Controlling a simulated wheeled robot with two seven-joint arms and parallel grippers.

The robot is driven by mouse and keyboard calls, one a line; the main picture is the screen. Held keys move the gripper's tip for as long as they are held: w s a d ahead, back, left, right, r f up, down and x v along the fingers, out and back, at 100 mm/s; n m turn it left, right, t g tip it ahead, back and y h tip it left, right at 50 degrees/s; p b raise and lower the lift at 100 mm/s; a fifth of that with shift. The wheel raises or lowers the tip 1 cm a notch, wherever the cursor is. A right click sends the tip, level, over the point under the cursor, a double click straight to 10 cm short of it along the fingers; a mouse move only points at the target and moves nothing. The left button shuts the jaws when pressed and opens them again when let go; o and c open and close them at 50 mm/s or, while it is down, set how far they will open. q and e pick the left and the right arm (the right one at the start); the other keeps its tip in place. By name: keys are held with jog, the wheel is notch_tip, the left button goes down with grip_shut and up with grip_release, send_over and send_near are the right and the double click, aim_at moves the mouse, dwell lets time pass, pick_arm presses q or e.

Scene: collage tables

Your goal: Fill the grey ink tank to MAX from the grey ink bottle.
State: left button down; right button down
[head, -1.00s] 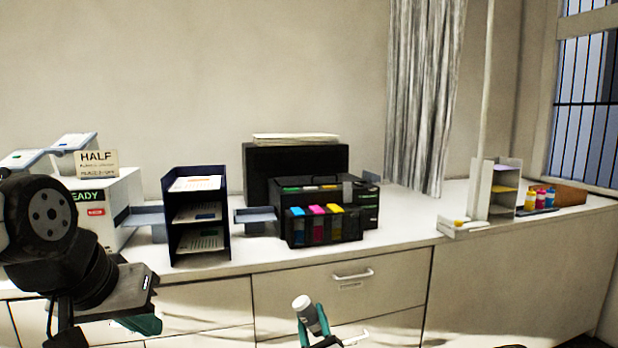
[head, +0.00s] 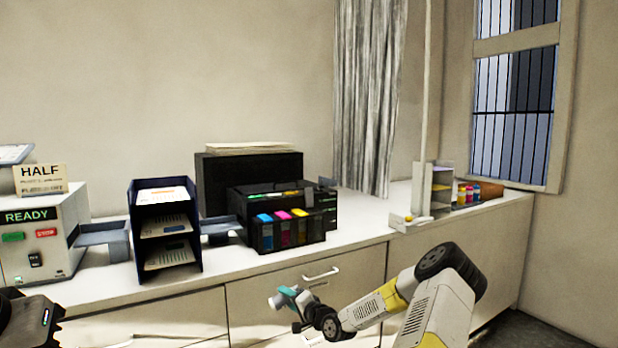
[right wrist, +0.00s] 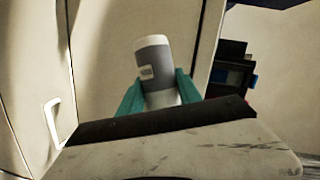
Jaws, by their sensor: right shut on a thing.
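My right gripper (head: 287,297) is shut on the grey ink bottle (head: 275,302), in front of the cabinet drawers and below the counter top. In the right wrist view the bottle (right wrist: 155,72) has a grey body, a small pale label and white ends, and stands slightly tilted between the teal fingers. The printer (head: 285,205) is on the counter with a tank block at its front. Part of my left gripper is at lower left, fingers hidden.
A dark paper rack (head: 163,230) stands left of the printer, and a white machine (head: 42,240) reading READY with a HALF sign (head: 40,178) is farther left. Several ink bottles (head: 469,194) stand at the right by a small shelf (head: 436,190). The counter (head: 365,225) right of the printer is clear.

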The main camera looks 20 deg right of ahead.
jog(key=w+d+r+n+g+h, duration=0.1)
jog(key=w+d+r+n+h, duration=0.15)
jog(key=d+r, duration=0.55)
jog(key=w+d+r+n+g+h, duration=0.15)
jog(key=d+r+n+h, duration=0.3)
jog(key=r, duration=0.85)
jog(key=s+d+r+h, duration=0.1)
jog(key=s+r, duration=0.3)
jog(key=r, duration=0.9)
jog(key=s+d+r+h, duration=0.1)
jog(key=s+r, duration=0.3)
jog(key=r, duration=1)
jog(key=shift+d+g, duration=0.45)
jog(key=shift+d, duration=0.1)
